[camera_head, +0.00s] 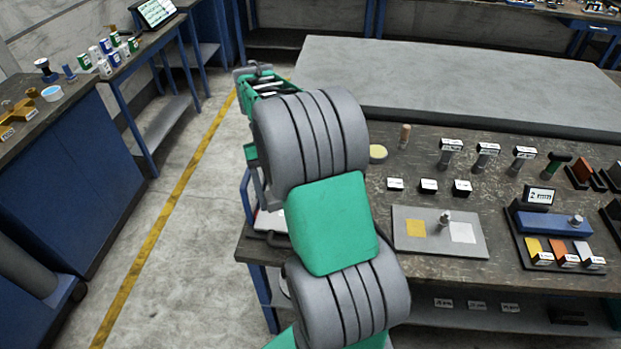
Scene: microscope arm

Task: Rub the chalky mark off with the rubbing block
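A grey plate (400,240) lies on the bench, with a yellow square (415,228), a whitish square (462,233) and a small metal knob (445,218) on it. The whitish square may be the chalky mark; I cannot be sure. A blue block with a knob (548,222) lies in a dark holder at the right; I cannot tell whether it is the rubbing block. My green and grey arm rises through the middle, left of the plate. Its far end (262,82) is mostly hidden behind a thick joint, so the gripper's fingers cannot be made out.
Several labelled pegs and blocks stand behind the plate. Yellow, orange and pale labelled pieces (565,250) sit in front of the blue block. A raised grey slab (450,80) fills the bench's back. Open floor (190,250) lies left, before another bench.

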